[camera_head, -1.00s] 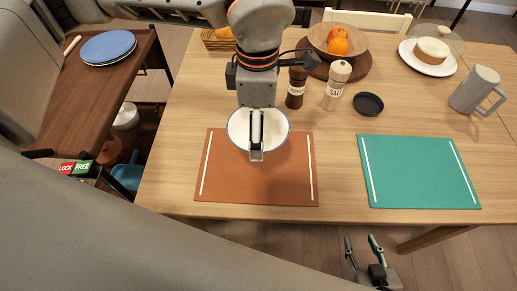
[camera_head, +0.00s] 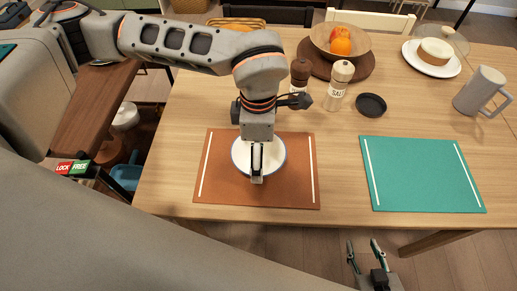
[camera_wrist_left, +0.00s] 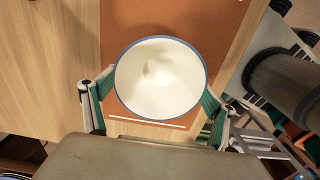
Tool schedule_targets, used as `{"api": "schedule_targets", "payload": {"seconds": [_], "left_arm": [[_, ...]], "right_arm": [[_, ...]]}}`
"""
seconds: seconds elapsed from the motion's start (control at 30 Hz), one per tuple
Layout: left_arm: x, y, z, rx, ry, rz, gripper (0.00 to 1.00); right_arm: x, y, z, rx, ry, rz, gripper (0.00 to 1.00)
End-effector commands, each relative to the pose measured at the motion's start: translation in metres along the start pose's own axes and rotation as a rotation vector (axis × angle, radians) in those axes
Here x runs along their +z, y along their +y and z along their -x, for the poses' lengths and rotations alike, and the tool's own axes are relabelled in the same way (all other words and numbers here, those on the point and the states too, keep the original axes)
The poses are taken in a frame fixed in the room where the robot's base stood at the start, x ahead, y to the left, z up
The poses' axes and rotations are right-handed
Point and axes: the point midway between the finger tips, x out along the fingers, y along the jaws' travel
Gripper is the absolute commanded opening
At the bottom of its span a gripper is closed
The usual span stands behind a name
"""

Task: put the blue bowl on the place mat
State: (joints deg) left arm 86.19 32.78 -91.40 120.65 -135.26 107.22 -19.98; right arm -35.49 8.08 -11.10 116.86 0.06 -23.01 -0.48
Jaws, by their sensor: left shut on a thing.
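The bowl (camera_head: 240,155) is white inside with a blue rim. It is over the middle of the orange-brown place mat (camera_head: 220,190) in the head view; I cannot tell whether its base touches the mat. My left gripper (camera_head: 257,163) comes down over the bowl and is shut on it. In the left wrist view the bowl (camera_wrist_left: 160,78) looks upright, with green-padded fingers at its left and right sides. The mat (camera_wrist_left: 120,25) shows beyond it. My right gripper (camera_head: 363,245) is open and empty below the table's front edge.
A teal mat (camera_head: 425,175) lies bare to the right.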

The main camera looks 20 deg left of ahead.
Motion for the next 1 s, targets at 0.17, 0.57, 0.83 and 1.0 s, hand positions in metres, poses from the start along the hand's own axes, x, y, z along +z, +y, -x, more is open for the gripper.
{"api": "schedule_targets", "payload": {"seconds": [0.17, 0.57, 0.83, 1.0], "left_arm": [[0.000, 0.000, -0.003, 0.000, 0.000, 0.000, 0.96], [0.000, 0.001, 0.005, 0.003, -0.001, 0.000, 1.00], [0.001, 0.002, 0.055, 0.007, -0.003, 0.000, 1.00], [0.000, 0.001, 0.088, 0.005, -0.002, 0.000, 1.00]], "right_arm": [[0.001, 0.000, 0.000, 0.000, -0.001, 0.000, 0.40], [-0.002, 0.001, 0.001, 0.001, 0.003, -0.001, 0.40], [-0.010, 0.001, 0.004, 0.001, 0.012, -0.006, 0.40], [-0.010, -0.001, 0.005, -0.003, 0.010, -0.010, 0.40]]}}
